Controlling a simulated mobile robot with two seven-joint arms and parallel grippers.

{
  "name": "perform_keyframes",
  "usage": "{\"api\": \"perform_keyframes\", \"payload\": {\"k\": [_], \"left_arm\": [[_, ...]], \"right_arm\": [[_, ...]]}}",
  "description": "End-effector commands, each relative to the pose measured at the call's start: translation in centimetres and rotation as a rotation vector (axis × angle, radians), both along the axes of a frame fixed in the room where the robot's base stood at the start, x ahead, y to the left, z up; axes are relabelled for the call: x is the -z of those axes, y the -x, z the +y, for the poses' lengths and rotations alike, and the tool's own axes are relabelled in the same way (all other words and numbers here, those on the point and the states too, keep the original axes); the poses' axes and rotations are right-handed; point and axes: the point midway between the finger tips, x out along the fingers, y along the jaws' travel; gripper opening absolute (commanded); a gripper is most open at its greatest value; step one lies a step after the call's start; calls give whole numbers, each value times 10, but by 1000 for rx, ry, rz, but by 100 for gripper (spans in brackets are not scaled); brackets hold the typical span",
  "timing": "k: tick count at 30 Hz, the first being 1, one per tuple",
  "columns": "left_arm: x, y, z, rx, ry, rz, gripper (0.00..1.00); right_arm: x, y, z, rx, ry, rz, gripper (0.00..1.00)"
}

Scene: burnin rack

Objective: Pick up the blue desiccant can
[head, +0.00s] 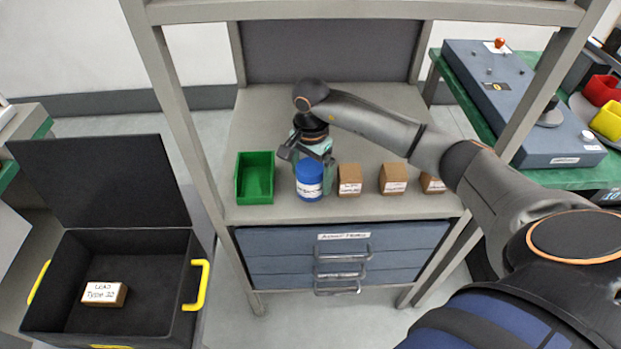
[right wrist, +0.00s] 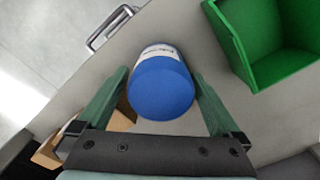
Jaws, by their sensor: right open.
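The blue desiccant can (head: 309,181) stands upright on the rack's shelf, with a white label on its side. It also shows in the right wrist view (right wrist: 160,88), between the two green fingers. My right gripper (head: 312,165) is open over the can, with a finger on each side of it; the right wrist view shows a gap at least on the right side. Whether the left finger touches the can I cannot tell. My left gripper is in neither view.
A green bin (head: 255,178) stands left of the can. Brown boxes (head: 349,181) stand close on its right. Drawers with handles (head: 342,258) are below the shelf. An open black case (head: 60,300) is at the lower left. Rack posts (head: 180,110) flank the shelf.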

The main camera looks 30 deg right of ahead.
Motion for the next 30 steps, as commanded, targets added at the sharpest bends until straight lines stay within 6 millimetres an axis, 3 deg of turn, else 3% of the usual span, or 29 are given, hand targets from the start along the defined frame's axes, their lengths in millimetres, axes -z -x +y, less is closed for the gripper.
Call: {"api": "perform_keyframes", "payload": {"k": [3, 11, 30], "left_arm": [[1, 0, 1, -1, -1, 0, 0], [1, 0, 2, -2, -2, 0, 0], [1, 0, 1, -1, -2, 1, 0]], "right_arm": [[12, 0, 1, -1, -2, 0, 100], [14, 0, 1, -2, -1, -1, 100], [14, 0, 1, -1, 0, -1, 29]]}}
